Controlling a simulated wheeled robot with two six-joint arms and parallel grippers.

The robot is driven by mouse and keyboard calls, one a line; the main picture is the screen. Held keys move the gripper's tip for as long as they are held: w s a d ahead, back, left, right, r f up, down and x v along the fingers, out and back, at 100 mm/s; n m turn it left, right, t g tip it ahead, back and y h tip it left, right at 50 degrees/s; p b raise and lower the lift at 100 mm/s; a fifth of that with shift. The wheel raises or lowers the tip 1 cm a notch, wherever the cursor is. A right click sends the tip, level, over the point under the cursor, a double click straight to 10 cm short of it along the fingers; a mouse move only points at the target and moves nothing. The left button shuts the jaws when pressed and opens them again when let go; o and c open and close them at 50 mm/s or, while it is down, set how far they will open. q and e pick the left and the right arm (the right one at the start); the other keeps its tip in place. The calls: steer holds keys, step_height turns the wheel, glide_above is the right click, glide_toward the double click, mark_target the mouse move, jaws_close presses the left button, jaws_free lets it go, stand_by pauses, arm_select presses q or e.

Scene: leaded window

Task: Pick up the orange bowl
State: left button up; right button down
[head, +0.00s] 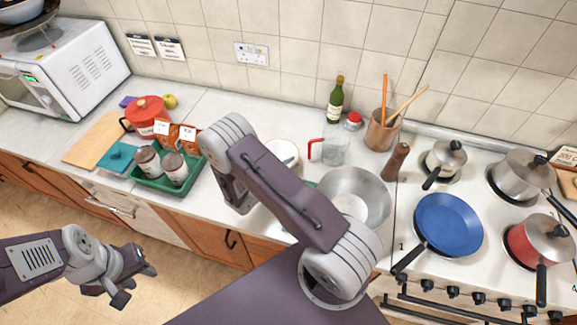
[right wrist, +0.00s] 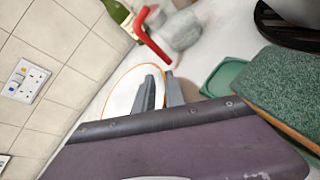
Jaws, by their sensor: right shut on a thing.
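The orange bowl (head: 284,150) stands on the counter behind my right arm, which hides part of it in the head view. It has a pale inside and a thin orange rim. In the right wrist view, the bowl (right wrist: 122,92) is at the fingers of my right gripper (right wrist: 160,88), one finger over its inside and the other beyond the rim. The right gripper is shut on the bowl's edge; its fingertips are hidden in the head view. My left gripper (head: 136,284) is open and empty, low at the left, away from the counter.
A glass jug with a red handle (head: 330,150) and a steel bowl (head: 354,196) stand close right of the bowl. A green sponge (right wrist: 284,90) lies near the right gripper. A green tray with jars (head: 187,184) is to the left.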

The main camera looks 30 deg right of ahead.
step_height(320, 180, up, 9)
steer(key=shift+f+b, duration=0.2)
steer(key=shift+b, duration=0.2)
